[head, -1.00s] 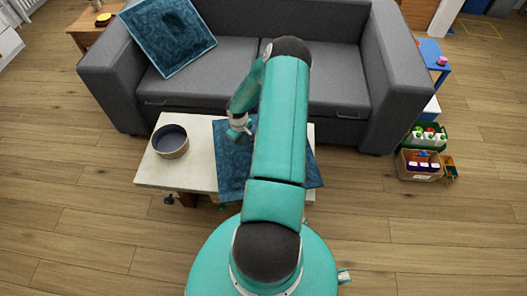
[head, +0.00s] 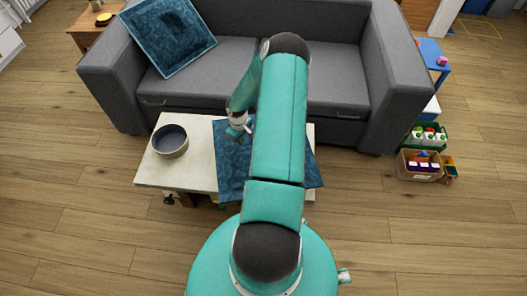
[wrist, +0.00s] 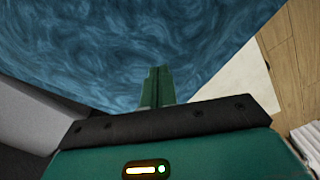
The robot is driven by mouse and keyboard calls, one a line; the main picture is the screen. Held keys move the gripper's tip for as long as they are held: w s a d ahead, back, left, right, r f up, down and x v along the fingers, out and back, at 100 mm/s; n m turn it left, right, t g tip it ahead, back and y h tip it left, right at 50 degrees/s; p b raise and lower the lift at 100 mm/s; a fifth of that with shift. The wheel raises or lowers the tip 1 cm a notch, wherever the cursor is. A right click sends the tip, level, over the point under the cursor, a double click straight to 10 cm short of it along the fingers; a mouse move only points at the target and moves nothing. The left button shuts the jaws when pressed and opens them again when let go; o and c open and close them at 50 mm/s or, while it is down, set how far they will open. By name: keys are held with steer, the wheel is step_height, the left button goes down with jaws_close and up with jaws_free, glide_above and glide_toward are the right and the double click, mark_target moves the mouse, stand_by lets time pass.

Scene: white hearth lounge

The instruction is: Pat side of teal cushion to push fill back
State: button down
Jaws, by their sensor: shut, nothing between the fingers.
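A dark teal-blue patterned cushion (head: 231,178) lies on the low white table, partly hidden under my arm. A like cushion (head: 167,40) leans on the left end of the sofa, with a dark dent near its top. My gripper (head: 238,134) is over the far left part of the table cushion. In the wrist view, a swirled blue cushion surface (wrist: 120,45) fills most of the top, and the narrow green fingers (wrist: 157,82) are together with nothing between them. The fingertips overlap the cushion in the picture; I cannot tell whether they touch it.
A dark-lined bowl (head: 170,141) stands on the left of the white table (head: 200,128). The grey sofa (head: 335,90) is close behind. Crates with bottles and boxes (head: 424,150) stand on the floor at right. The wooden floor at left is open.

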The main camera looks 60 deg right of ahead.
step_height(320, 180, up, 7)
stand_by(0.6)
stand_by(0.5)
steer(key=w+a+r+h, duration=0.1)
steer(key=w+a+r, duration=0.1)
steer(key=a+r, duration=0.6)
steer(key=w+a+r+n+t+h, duration=0.15)
steer(key=a+r, duration=0.35)
steer(key=r, duration=0.7)
steer(key=w+a+r+m+g+h, duration=0.1)
steer(key=w+a+r, duration=0.2)
steer(key=a+r, duration=0.5)
steer(key=s+a+r+t+y, duration=0.1)
steer(key=s+a+r+t, duration=0.1)
steer(key=s+a+r, duration=0.5)
steer(key=s+a+r+t+y, duration=0.2)
steer(key=s+a+r, duration=0.5)
steer(key=a, duration=0.6)
steer(key=shift+a+r+n+t, duration=0.15)
steer(key=shift+r+n+t, duration=0.3)
steer(key=shift+r, duration=0.45)
